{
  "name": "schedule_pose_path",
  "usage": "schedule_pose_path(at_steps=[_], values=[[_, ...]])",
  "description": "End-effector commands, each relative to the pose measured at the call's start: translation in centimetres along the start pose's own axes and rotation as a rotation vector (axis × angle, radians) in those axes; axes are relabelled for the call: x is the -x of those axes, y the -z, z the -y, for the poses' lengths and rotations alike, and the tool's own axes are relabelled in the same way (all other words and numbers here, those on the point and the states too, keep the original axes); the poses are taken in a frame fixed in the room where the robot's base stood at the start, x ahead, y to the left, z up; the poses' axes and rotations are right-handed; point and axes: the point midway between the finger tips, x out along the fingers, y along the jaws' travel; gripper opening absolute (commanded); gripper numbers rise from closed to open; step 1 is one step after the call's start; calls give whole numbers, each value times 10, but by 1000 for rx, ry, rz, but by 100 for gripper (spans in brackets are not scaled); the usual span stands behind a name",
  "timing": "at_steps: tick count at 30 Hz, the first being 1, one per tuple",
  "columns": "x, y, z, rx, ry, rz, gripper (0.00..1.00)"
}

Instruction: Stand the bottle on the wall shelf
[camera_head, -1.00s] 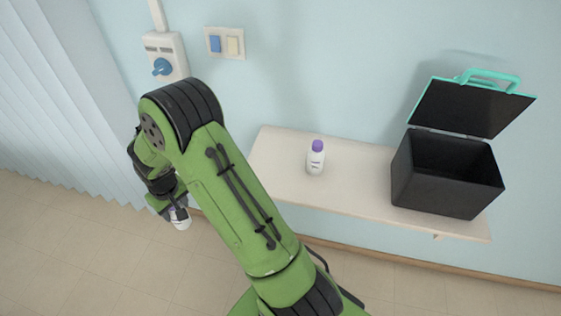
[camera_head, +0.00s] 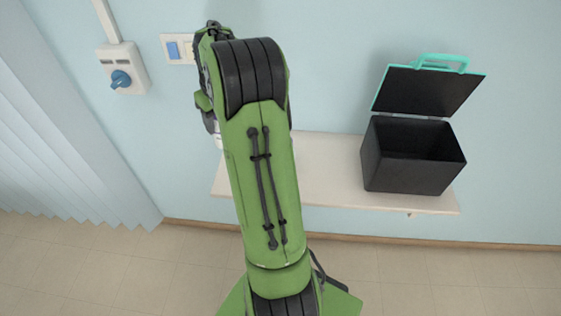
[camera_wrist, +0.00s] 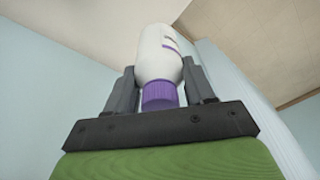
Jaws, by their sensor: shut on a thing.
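The held bottle (camera_wrist: 158,55) is white with a purple cap (camera_wrist: 160,95). In the wrist view my gripper (camera_wrist: 160,78) is shut on it, one dark finger on each side, with the cap toward the palm. In the head view only a small white part of the bottle (camera_head: 217,141) shows below my gripper (camera_head: 211,120), left of my arm and near the shelf's left end. The wall shelf (camera_head: 325,173) is a pale board on the blue wall. My arm hides part of its left half. I cannot tell the gap between bottle and shelf.
A black box (camera_head: 413,160) with an open, teal-handled lid (camera_head: 428,90) stands on the shelf's right part. The shelf surface between my arm and the box looks clear. A wall box with a blue knob (camera_head: 121,79) and a switch plate (camera_head: 174,49) are at upper left.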

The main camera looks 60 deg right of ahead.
Motion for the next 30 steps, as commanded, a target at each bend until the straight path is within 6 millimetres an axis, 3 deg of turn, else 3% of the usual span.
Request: schedule_pose_path(at_steps=[3, 6, 19, 24, 30], values=[[23, -12, -31, -28, -10, -5, 18], [29, -26, -53, -49, -17, -3, 18], [-20, -45, -67, -58, -20, 2, 18], [-59, -51, -68, -59, -18, 4, 18], [-86, -55, -68, -59, -19, 3, 18]])
